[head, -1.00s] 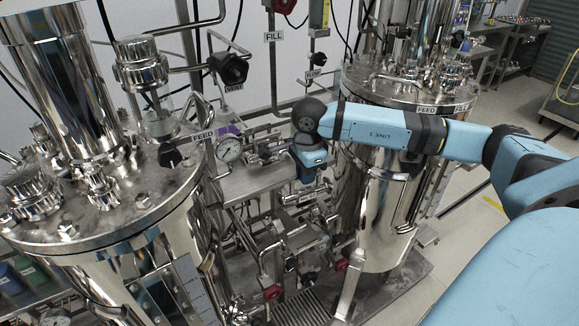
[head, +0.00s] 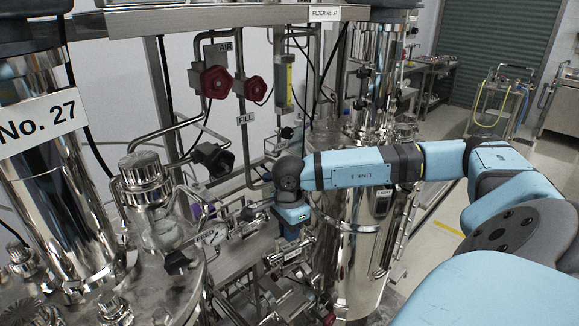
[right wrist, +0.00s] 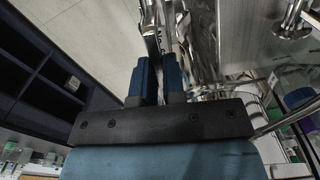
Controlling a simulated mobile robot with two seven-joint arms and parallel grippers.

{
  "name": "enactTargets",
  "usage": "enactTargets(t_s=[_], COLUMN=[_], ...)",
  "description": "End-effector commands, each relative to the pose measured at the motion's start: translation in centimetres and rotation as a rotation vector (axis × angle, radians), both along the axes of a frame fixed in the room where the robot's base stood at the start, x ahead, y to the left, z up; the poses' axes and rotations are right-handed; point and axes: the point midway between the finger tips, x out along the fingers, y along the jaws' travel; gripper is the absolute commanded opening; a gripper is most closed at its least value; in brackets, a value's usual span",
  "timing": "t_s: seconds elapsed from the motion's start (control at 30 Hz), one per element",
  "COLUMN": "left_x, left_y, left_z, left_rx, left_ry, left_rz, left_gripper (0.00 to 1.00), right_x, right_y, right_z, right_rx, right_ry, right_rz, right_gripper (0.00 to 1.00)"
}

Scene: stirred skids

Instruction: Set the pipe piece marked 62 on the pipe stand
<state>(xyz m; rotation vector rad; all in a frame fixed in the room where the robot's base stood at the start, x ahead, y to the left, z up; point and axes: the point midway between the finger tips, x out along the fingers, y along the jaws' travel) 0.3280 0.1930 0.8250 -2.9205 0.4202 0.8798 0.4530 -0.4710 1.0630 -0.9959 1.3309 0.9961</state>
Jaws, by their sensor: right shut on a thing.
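My right gripper (head: 291,233) hangs fingers down among the pipework between the two steel vessels. Its jaws are shut on a shiny metal pipe piece (head: 288,252), which shows just below the fingers with a small white label too small to read. In the right wrist view the two blue fingers (right wrist: 158,82) are close together, with a narrow strip of metal (right wrist: 153,45) between and beyond them. I cannot pick out the pipe stand for certain among the pipes. My left gripper is not in view.
A large steel vessel (head: 75,180) marked No. 27 stands at left, another vessel (head: 350,270) at right behind my arm. Open floor (head: 440,225) lies at right.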

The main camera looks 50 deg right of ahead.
Motion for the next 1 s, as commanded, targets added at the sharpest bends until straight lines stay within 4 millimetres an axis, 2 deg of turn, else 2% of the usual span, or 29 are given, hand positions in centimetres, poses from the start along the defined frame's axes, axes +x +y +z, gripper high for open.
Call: enactTargets(t_s=[1.0], left_x=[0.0], left_y=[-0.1], left_z=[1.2], left_rx=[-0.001], left_ry=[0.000], left_rz=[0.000], left_gripper=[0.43], right_x=[8.1], right_y=[-0.8], right_z=[0.1], right_rx=[0.001], right_ry=[-0.001], right_rz=[-0.001], right_gripper=[0.00])
